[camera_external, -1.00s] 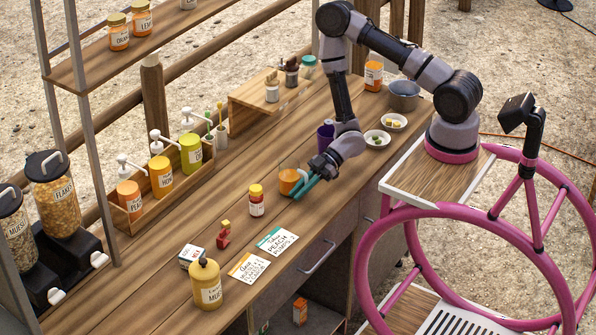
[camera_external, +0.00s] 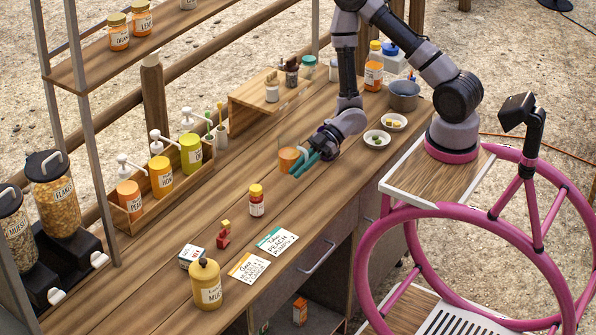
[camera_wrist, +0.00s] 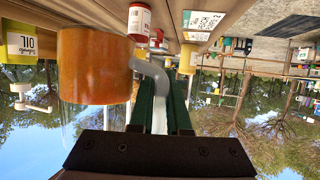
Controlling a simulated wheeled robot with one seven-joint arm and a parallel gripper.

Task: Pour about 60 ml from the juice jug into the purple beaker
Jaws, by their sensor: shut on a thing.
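The juice jug (camera_external: 288,160) is clear with orange juice in its lower part and a grey handle. My gripper (camera_external: 301,166) is shut on the handle, and the jug hangs upright above the counter. In the wrist view, which is upside down, the jug (camera_wrist: 95,65) is at the left and its handle runs between my fingers (camera_wrist: 160,105). The juice looks level with the jug. The purple beaker is almost wholly hidden behind my gripper in the outside view; only a dark purple sliver (camera_external: 321,127) shows. I cannot see into it.
A red-capped bottle (camera_external: 256,200), two cards (camera_external: 277,241) and a mustard bottle (camera_external: 206,285) stand or lie nearer the front. Small bowls (camera_external: 377,138) and a grey pot (camera_external: 404,95) are at the right. A rack of pump bottles (camera_external: 162,177) lines the back. The middle counter is clear.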

